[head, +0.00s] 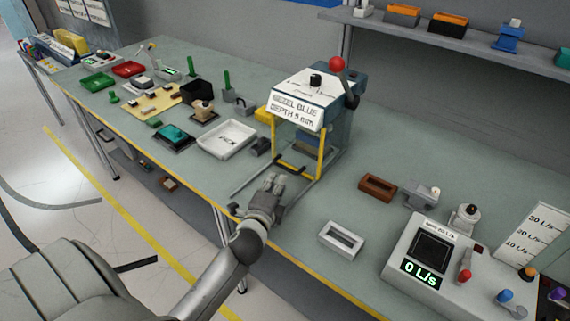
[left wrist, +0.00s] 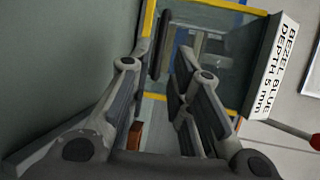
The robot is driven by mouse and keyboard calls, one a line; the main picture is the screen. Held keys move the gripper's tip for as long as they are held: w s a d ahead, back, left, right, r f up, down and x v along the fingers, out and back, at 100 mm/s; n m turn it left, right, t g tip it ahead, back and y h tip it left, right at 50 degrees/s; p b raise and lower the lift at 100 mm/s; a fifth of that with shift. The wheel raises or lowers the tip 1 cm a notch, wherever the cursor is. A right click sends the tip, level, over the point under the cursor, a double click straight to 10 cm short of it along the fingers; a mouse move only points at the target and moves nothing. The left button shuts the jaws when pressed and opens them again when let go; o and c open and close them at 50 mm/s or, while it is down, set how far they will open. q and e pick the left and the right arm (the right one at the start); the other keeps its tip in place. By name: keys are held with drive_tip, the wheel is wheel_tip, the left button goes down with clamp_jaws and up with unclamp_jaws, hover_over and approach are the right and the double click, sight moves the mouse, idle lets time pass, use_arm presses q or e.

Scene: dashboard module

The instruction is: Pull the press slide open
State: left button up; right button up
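The press (head: 318,95) is a teal housing with a yellow-framed front opening and a sign reading "BEZEL BLUE DEPTH 5 mm". It has a red ball knob (head: 337,63) on top. Two thin rails (head: 249,178) run from its base toward the table's front edge. A dark handle bar (head: 293,168) sits low at the front opening; a dark bar also shows at the yellow frame in the left wrist view (left wrist: 166,45). My left gripper (head: 274,184) is just in front of the handle. My right gripper is not in view.
A white tray (head: 226,139) and dark block (head: 261,147) lie left of the press. A brown frame (head: 377,186), white frame (head: 341,239) and grey console (head: 429,255) reading 0 L/s stand to the right. The table's yellow front edge runs under my left arm.

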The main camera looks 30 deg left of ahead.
sight(283, 168)
use_arm(q)
drive_tip(key=x, duration=0.4)
drive_tip(key=shift+w+a, duration=0.1)
drive_tip(key=shift+w, duration=0.3)
drive_tip(key=x, duration=0.3)
drive_tip(key=shift+w+f+p, duration=0.1)
drive_tip(key=shift+w+p, duration=0.1)
drive_tip(key=shift+p, duration=0.15)
drive_tip(key=shift+w+a, duration=0.15)
drive_tip(key=shift+w, duration=0.2)
drive_tip(key=shift+w+f, duration=0.1)
drive_tip(key=shift+f, duration=0.05)
clamp_jaws()
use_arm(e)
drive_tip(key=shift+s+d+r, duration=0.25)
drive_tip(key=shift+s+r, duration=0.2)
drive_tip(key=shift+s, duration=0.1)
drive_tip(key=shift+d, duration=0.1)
